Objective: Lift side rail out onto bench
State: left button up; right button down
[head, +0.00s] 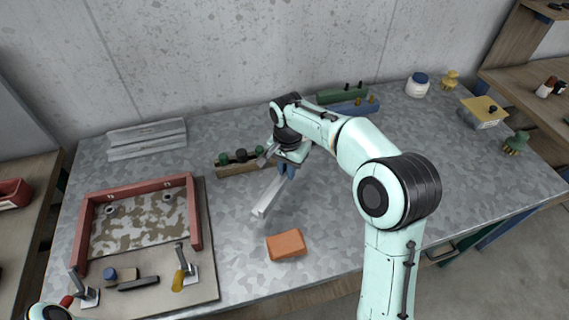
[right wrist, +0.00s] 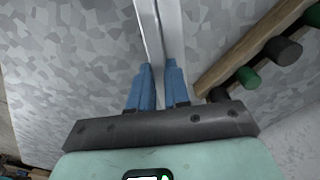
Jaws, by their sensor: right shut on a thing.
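A pale grey side rail (head: 268,196) is held in my right gripper (head: 286,170) over the middle of the bench (head: 330,235). In the right wrist view the rail (right wrist: 160,28) runs between the two blue fingers of the right gripper (right wrist: 158,85), which are shut on it. I cannot tell whether its lower end touches the bench. A red frame (head: 194,215) stands on a board at the left, around a brown-splotched panel (head: 138,225). My left gripper is out of view.
An orange block (head: 286,245) lies in front of the rail. A wooden rack with dark and green knobs (head: 240,166) is close behind it. Pale bars (head: 147,140) lie at the back left. Toggle clamps (head: 188,268) stand by the frame.

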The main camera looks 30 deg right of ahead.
aim_at(287, 181)
notch_tip(287, 181, down, 6)
jog(key=b, duration=0.3)
jog(key=shift+r, duration=0.2)
jog(key=shift+f, duration=0.2)
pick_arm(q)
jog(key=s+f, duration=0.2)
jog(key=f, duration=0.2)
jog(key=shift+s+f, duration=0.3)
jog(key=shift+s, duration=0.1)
pick_arm(e)
jog(key=shift+w, duration=0.1)
pick_arm(q)
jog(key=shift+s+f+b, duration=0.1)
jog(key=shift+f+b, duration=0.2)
jog(key=shift+b, duration=0.15)
pick_arm(e)
jog(key=shift+f, duration=0.6)
jog(key=c, duration=1)
grip_release()
pick_arm(q)
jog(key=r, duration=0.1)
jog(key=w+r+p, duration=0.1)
jog(key=p, duration=0.1)
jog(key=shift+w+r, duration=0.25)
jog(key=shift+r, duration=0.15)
pick_arm(e)
notch_tip(287, 181, up, 13)
jog(key=shift+r, duration=0.2)
